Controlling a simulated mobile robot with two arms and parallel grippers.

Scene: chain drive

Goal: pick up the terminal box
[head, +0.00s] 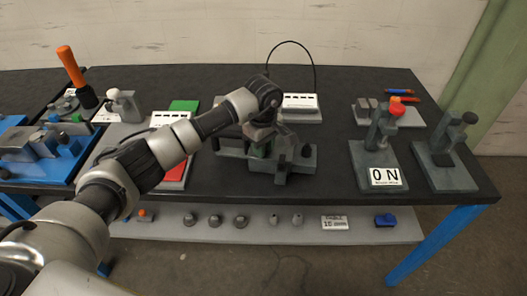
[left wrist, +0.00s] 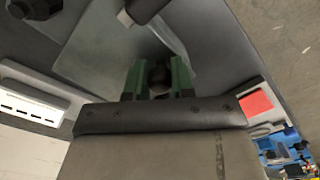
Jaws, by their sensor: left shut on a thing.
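My left gripper (head: 262,150) reaches down at the grey fixture (head: 296,165) in the middle of the table. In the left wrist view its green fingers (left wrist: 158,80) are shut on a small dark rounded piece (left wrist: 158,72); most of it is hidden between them. I cannot tell whether this piece belongs to the terminal box. A white-faced box with a row of dark slots (head: 300,101) stands behind the fixture, with a black cable loop above it. A similar slotted white face shows in the left wrist view (left wrist: 32,107). My right gripper is not in view.
A grey stand with an ON label (head: 385,176) and another grey stand (head: 443,165) are at the right. A blue fixture (head: 40,150) and an orange-handled tool (head: 71,66) are at the left. A lower shelf (head: 255,225) holds small parts.

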